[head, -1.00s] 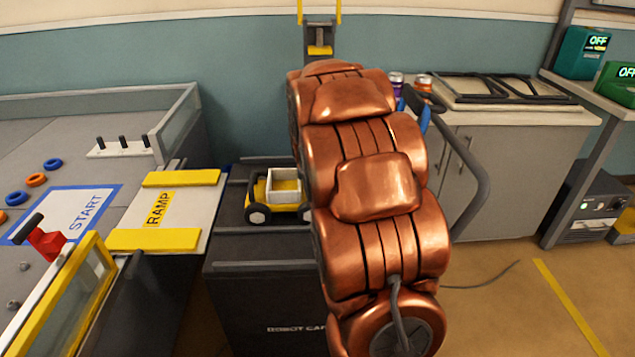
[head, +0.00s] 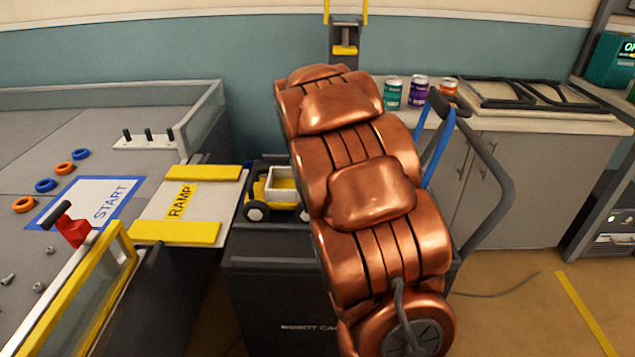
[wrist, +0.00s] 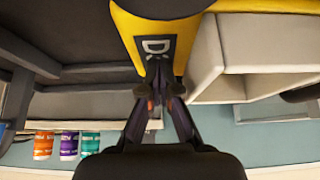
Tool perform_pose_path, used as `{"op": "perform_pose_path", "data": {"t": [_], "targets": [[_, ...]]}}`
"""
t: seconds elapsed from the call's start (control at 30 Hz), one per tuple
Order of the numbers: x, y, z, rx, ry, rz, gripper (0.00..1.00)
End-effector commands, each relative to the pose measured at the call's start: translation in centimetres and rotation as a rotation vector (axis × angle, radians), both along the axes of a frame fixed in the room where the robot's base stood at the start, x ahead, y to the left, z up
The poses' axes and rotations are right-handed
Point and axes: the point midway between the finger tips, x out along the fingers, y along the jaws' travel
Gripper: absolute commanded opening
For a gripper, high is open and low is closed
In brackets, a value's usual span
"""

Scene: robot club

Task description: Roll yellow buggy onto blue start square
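The yellow buggy (head: 272,193), with a white bin and dark wheels, stands on the dark robot cart's top, its left wheels close to the ramp (head: 190,203). The blue-bordered start square (head: 98,204), marked START, lies on the grey board left of the ramp; nothing stands on it. My copper arm hides the buggy's right end and my gripper in the head view.
Yellow rails (head: 175,232) edge the ramp. A red clamp (head: 72,228) and yellow-framed panel stand at the board's front. Blue and orange rings (head: 45,185) lie left of the square. The cart's handle (head: 500,190) curves at right. Cans (head: 418,90) stand on the back counter.

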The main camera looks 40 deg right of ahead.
Motion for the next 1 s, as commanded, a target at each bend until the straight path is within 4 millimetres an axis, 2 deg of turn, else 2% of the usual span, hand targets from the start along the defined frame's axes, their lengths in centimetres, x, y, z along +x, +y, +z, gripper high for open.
{"op": "perform_pose_path", "data": {"t": [0.03, 0.4, 1.0], "targets": [[-0.1, 0.4, -0.7, 0.007, 0.015, -0.001, 0.0], [1.1, 1.9, -0.7, 0.005, 0.014, -0.001, 0.0], [1.7, 2.7, -0.7, 0.006, 0.014, -0.001, 0.0]]}}
